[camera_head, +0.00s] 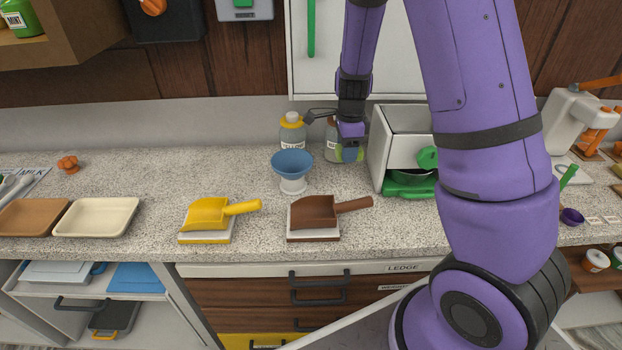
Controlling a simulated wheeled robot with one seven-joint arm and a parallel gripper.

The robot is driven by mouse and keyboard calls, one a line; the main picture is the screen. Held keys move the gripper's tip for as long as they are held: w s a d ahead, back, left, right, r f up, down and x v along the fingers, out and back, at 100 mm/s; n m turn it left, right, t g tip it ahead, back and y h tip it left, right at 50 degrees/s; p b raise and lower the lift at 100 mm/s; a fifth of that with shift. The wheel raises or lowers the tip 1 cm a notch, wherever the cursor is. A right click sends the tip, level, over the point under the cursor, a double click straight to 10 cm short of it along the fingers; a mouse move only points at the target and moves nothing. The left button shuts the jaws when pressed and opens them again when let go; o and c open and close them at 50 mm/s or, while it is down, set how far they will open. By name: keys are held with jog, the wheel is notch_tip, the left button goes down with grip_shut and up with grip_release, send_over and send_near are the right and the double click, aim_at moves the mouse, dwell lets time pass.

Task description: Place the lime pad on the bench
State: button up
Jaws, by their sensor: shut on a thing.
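My gripper (350,152) points down over the back of the speckled counter (250,165), left of a white box-shaped machine. It is shut on a small lime-green thing (338,152), which looks like the lime pad. The pad is small and partly covered by the fingers. I cannot tell whether it touches the counter or hangs above it. A label reading LEDGE is on the counter's front edge; no label naming a bench is readable.
Close behind my gripper stand a jar (331,140) and a yellow-lidded jar (292,130). The white machine (397,150) is to the right. A blue funnel (292,164), brown scoop (318,212), yellow scoop (209,214) and cream tray (97,232) stand leftward.

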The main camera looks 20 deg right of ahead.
aim_at(343, 186)
jog(key=shift+s+d+f+m, duration=0.1)
jog(key=shift+m, duration=0.3)
jog(key=shift+f, duration=5)
jog(key=o, duration=0.9)
jog(key=shift+f, duration=0.1)
